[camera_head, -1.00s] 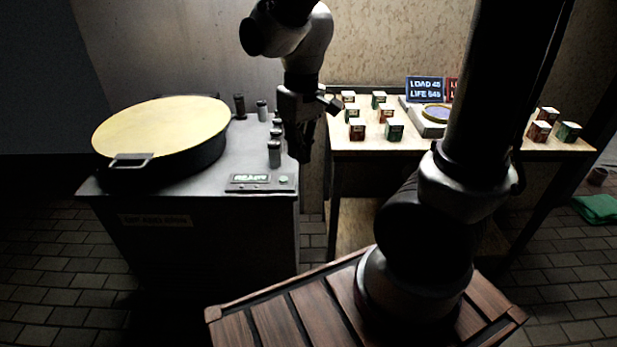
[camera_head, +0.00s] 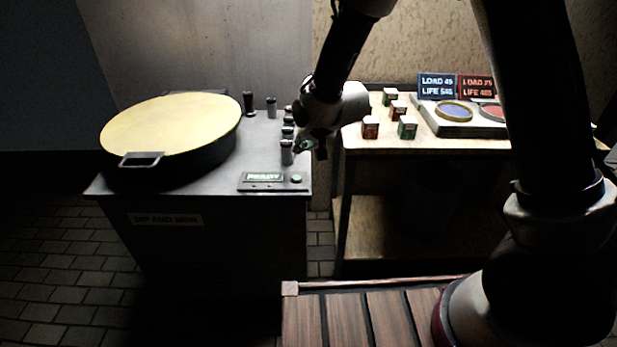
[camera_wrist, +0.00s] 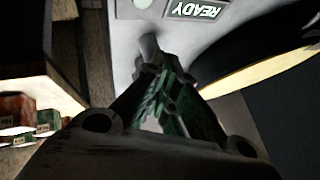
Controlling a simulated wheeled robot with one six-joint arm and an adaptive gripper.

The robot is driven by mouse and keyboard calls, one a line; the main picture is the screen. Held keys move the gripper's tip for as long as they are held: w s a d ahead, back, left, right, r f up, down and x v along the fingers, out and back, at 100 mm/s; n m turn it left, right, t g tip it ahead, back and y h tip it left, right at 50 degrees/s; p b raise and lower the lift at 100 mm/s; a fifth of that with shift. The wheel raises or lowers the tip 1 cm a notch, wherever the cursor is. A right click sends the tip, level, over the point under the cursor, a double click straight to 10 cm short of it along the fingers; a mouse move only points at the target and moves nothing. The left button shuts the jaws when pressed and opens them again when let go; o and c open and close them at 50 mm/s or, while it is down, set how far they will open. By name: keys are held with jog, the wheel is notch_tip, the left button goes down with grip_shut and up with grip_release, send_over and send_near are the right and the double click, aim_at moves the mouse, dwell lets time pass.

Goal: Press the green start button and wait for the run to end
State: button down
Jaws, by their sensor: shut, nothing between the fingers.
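The green start button (camera_head: 296,179) is a small round button on the control panel (camera_head: 262,188) at the front right corner of the dip-and-spin machine. Beside it a lit display (camera_head: 263,176) reads READY. In the wrist view the button (camera_wrist: 143,3) is at the top edge, next to the READY display (camera_wrist: 197,8). My gripper (camera_head: 310,150) is above the machine's right edge, behind and a little right of the button, apart from it. Its fingers (camera_wrist: 165,100) are shut and hold nothing. The machine's large round yellow lid (camera_head: 170,125) with a front handle is closed.
Several dark cylinders stand on the machine top, one (camera_head: 287,152) close beside my gripper. The wooden table (camera_head: 430,146) on the right holds small labelled boxes (camera_head: 407,127), a scale-like unit (camera_head: 465,128) and signs reading LOAD and LIFE. A gap separates table and machine.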

aim_at(300, 176)
jog(key=shift+w+a+r+m, duration=0.2)
jog(key=shift+w+r+m, duration=0.2)
jog(key=shift+w+r, duration=0.1)
jog(key=shift+f, duration=4.45)
jog(key=shift+s+f, duration=0.1)
jog(key=shift+f, duration=0.05)
jog(key=shift+f, duration=0.25)
jog(key=shift+f, duration=0.35)
jog(key=shift+r, duration=0.8)
